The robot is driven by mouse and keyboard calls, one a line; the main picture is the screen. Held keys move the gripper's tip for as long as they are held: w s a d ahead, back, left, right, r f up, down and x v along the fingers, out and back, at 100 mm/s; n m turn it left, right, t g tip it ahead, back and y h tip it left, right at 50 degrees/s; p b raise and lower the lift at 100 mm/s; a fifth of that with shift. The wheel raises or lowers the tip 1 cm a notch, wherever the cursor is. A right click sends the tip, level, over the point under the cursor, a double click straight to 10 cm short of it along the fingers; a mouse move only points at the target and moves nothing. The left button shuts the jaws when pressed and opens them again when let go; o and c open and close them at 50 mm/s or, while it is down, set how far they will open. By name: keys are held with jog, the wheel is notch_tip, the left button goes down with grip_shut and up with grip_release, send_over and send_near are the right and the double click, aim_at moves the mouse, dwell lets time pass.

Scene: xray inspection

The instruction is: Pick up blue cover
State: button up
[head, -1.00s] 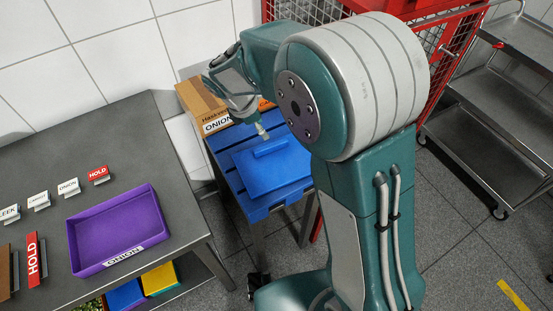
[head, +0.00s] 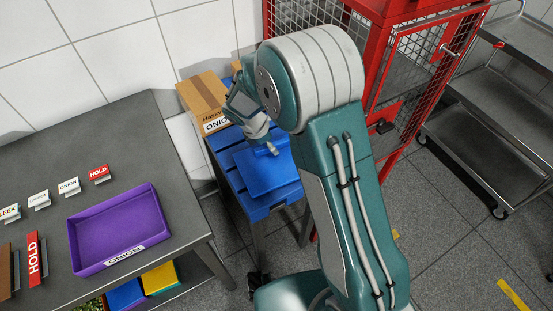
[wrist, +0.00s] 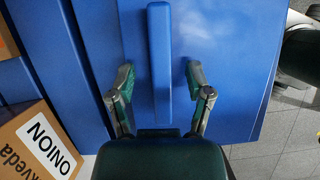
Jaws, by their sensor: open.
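The blue cover (head: 267,172) is a flat blue panel lying on the blue slatted top of a stand. In the wrist view the cover (wrist: 225,60) carries a long raised bar handle (wrist: 160,62). My gripper (wrist: 158,80) is open, with one finger on each side of the handle and a visible gap on both sides. In the head view my gripper (head: 272,150) is over the cover's handle, and my wrist hides much of that handle.
A cardboard box labelled ONION (head: 203,100) sits behind the cover on the left. A grey table (head: 120,130) with a purple tray (head: 150,200) and label signs stands at left. A red mesh cage (head: 410,90) and a metal cart (head: 500,120) stand at right.

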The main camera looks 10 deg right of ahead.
jog(key=shift+d+f, duration=0.15)
jog(key=shift+f, duration=0.1)
grip_shut()
